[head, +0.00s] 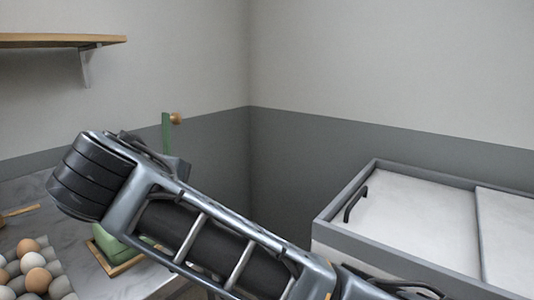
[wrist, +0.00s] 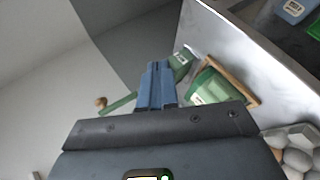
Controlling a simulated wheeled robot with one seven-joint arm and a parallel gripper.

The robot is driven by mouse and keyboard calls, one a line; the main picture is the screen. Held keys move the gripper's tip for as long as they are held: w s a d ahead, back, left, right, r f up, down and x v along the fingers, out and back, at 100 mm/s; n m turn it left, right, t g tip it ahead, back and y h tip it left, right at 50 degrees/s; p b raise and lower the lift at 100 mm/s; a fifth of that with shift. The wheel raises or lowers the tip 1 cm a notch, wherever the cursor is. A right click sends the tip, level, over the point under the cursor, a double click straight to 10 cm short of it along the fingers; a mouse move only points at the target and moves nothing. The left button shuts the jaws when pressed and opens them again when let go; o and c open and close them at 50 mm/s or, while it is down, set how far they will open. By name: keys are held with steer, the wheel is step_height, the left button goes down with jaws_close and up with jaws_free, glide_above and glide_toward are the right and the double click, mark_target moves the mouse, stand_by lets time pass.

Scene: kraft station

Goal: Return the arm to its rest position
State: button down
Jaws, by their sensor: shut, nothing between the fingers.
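My arm (head: 215,235) stretches across the lower middle of the head view, from the lower right up to the left, raised in front of the counter. My gripper's fingers cannot be made out in the head view. In the wrist view my gripper (wrist: 158,66) points up the picture, with its blue-grey fingers together and nothing between them. A green device with an upright bar and wooden knob (head: 175,119) stands behind the arm; its bar passes behind the fingers in the wrist view. I cannot judge the gap between them.
A carton of brown and white eggs (head: 36,270) sits on the marble counter at lower left. A green container (head: 111,243) on a wooden base is partly hidden by my arm. A wooden shelf (head: 60,41) is at upper left. A grey-rimmed white-topped unit (head: 420,220) stands right.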

steer(key=s+a+f+m+g+y, duration=0.1)
steer(key=s+f+y, duration=0.25)
steer(key=f, duration=0.35)
steer(key=s+f+m+g+y, duration=0.15)
steer(key=s+f, duration=0.25)
steer(key=f, duration=0.4)
steer(key=s+d+f+m+t+y, duration=0.25)
steer(key=s+d+f+m, duration=0.25)
steer(key=s+d+f, duration=0.4)
steer(key=s+d+f+m+t+h, duration=0.1)
steer(key=s+d+m, duration=0.3)
steer(key=s+d, duration=0.4)
steer(key=s+d+r+m+t+h, duration=0.1)
steer(key=s+d+r, duration=0.3)
steer(key=s+d, duration=0.6)
steer(key=s+d+r+m+t+h, duration=0.1)
steer(key=s+d+r+m+h, duration=0.2)
steer(key=s+d, duration=0.7)
steer(key=shift+s+r+t+h, duration=0.4)
steer(key=shift+s+r+h, duration=0.2)
steer(key=shift+s+h, duration=0.15)
